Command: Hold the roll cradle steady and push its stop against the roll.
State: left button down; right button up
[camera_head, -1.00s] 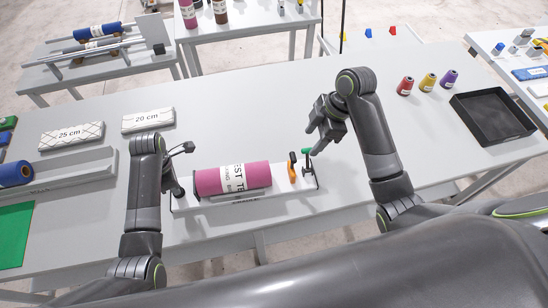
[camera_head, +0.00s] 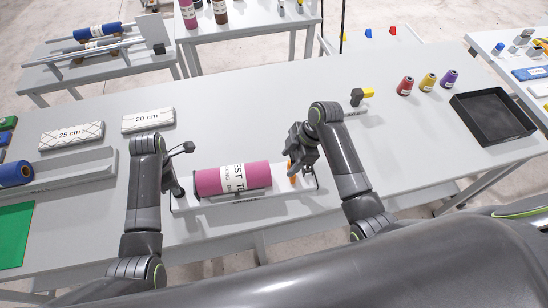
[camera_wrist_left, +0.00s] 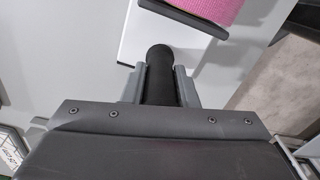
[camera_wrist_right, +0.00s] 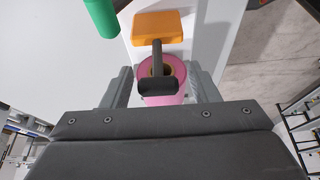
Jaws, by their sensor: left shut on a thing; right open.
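The white roll cradle (camera_head: 282,190) lies on the table with a pink roll (camera_head: 255,177) lengthwise on it. My left gripper (camera_wrist_left: 160,88) is shut on a black upright grip (camera_wrist_left: 158,68) at the cradle's left end. The orange stop (camera_head: 292,180) is near the roll's right end, partly hidden by my right gripper (camera_head: 293,166). In the right wrist view, the right fingers are open on both sides of a dark rod with a crosspiece (camera_wrist_right: 157,83). The orange part (camera_wrist_right: 158,27) and the roll's end (camera_wrist_right: 163,98) show beyond. Any gap between stop and roll is unclear.
A green cylinder (camera_wrist_right: 102,17) is close to the right gripper. Labelled boards (camera_head: 148,120) lie behind the cradle. A grey rack (camera_head: 75,175) stands left.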

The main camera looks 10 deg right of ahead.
jog(key=shift+f, duration=0.15)
grip_shut()
jog(key=shift+w+a, duration=0.1)
jog(key=shift+a, duration=1.45)
grip_release()
jog(key=shift+d, duration=0.1)
jog(key=shift+v, duration=3.8)
